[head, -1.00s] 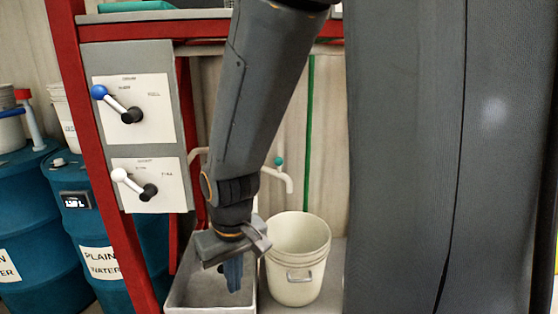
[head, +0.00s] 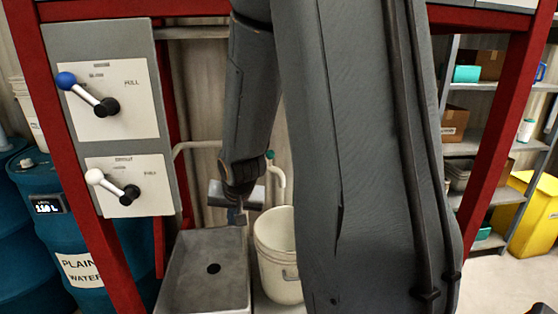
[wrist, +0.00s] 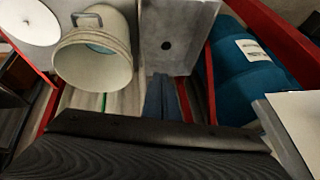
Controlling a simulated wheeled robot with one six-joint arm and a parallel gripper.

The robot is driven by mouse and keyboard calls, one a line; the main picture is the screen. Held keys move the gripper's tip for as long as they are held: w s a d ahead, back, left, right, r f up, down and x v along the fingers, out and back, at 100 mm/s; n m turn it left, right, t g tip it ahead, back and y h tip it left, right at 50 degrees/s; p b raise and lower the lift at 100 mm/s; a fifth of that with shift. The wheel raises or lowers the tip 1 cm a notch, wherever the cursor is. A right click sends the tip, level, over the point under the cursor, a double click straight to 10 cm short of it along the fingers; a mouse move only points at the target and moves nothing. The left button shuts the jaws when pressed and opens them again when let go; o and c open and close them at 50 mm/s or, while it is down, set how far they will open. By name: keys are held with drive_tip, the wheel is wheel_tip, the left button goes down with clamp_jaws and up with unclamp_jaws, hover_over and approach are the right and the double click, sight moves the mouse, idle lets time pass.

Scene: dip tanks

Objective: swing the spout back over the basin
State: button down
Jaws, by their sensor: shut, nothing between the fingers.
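The spout (head: 279,180) is a pale bent pipe with a teal knob (head: 270,155). Its down-turned end is over the white bucket (head: 279,284), on the side near the basin. My arm hides its middle. The grey basin (head: 178,280) stands left of the bucket, empty, with a dark drain hole. My gripper (head: 238,217) is above the basin's back right corner, just left of the spout end; contact cannot be told. Its blue-grey fingers (wrist: 161,98) are shut and empty in the wrist view, which also shows the basin (wrist: 195,20) and bucket (wrist: 72,70), but no clear spout.
A grey panel with a blue-knobbed lever (head: 88,95) and a white-knobbed lever (head: 112,187) stands at left on a red frame (head: 75,165). Blue barrels (head: 75,235) stand beyond it. Shelves (head: 480,147) and a yellow bin (head: 535,215) are at right.

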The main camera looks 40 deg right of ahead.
drive_tip(key=w+d+m+t+h+b, duration=0.1)
drive_tip(key=w+d+m+t, duration=0.1)
drive_tip(key=w+d+m, duration=0.3)
drive_tip(key=w+d+m+t, duration=0.1)
drive_tip(key=w+d, duration=0.2)
drive_tip(key=d, duration=0.4)
drive_tip(key=m+t+h+b, duration=0.2)
drive_tip(key=m+t, duration=0.3)
drive_tip(key=m, duration=0.1)
approach(282, 171)
drive_tip(key=w+a, duration=0.1)
drive_tip(key=w, duration=0.3)
drive_tip(key=s+d+r+m+t, duration=0.1)
drive_tip(key=d+r+m+t, duration=0.1)
drive_tip(key=d+m, duration=0.2)
drive_tip(key=shift+s+d+h+b, duration=0.2)
drive_tip(key=shift+d+h+b, duration=0.1)
drive_tip(key=shift+d, duration=0.85)
drive_tip(key=shift+f, duration=0.1)
drive_tip(key=w+a+p, duration=0.1)
drive_tip(key=w+p, duration=0.3)
drive_tip(key=w, duration=0.5)
drive_tip(key=shift+w, duration=0.2)
drive_tip(key=shift+s+a, duration=0.1)
